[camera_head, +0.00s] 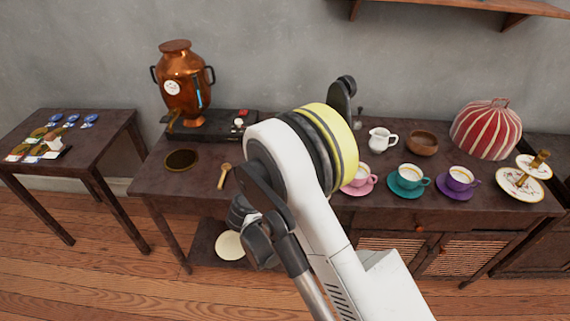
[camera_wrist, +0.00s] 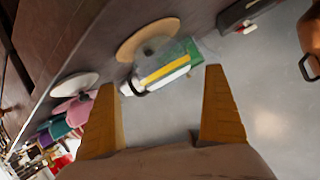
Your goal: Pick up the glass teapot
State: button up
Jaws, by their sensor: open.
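In the wrist view, a see-through vessel with a yellow band, a green part and a dark handle, which looks like the glass teapot (camera_wrist: 163,70), is by a round wooden board (camera_wrist: 150,36). My gripper (camera_wrist: 160,78) is open, and its two orange fingers frame the teapot, with their tips near it. I see nothing between them that is held, and I cannot tell how far the teapot is from the tips. In the head view my own arm covers the middle of the table, and neither the teapot nor my fingers can be made out.
The dark table (camera_head: 200,205) holds a copper urn (camera_head: 184,85) at left, a wooden spoon (camera_head: 224,176), and pink (camera_head: 358,178), teal (camera_head: 407,179) and purple (camera_head: 459,182) cups at right. A milk jug (camera_head: 380,140), wooden bowl (camera_head: 422,144) and striped cozy (camera_head: 486,130) stand behind.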

jog(key=b+x, duration=0.3)
jog(key=x, duration=0.4)
jog(key=shift+w, duration=0.3)
jog(key=shift+w+d, duration=0.1)
jog(key=shift+w, duration=0.15)
jog(key=c, duration=1.1)
